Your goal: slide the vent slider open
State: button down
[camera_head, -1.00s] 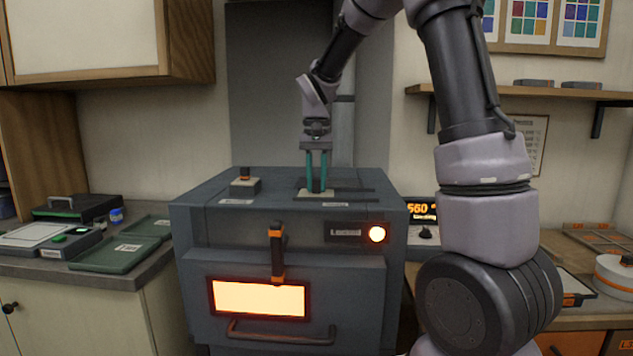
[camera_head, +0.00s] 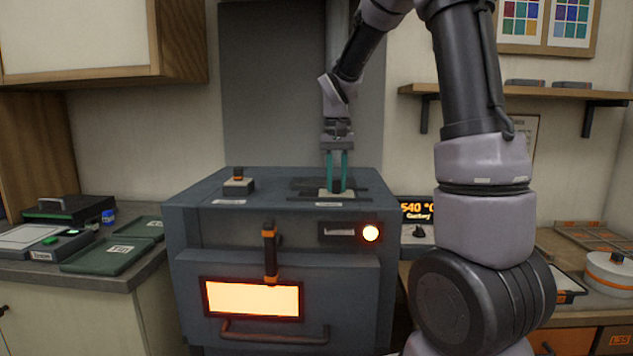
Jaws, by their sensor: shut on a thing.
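The vent slider (camera_head: 325,194) is a small pale plate with a dark upright knob, on top of the grey kiln (camera_head: 185,232). It sits towards the right part of its dark track (camera_head: 356,186), and a dark area of the vent (camera_head: 308,185) shows to its left. My gripper (camera_head: 337,188) points straight down with its two teal fingers shut on the slider's knob. The fingers hide part of the knob.
A display (camera_head: 416,211) reads 540 °C.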

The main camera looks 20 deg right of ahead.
jog(key=shift+s+d, duration=0.2)
jog(key=shift+d, duration=0.55)
jog(key=c, duration=0.7)
grip_release()
jog(key=shift+d, duration=0.15)
jog(key=shift+r, duration=0.1)
jog(key=shift+r, duration=0.2)
notch_tip(320, 180, up, 10)
jog(key=shift+r, duration=0.15)
jog(key=shift+s, duration=0.1)
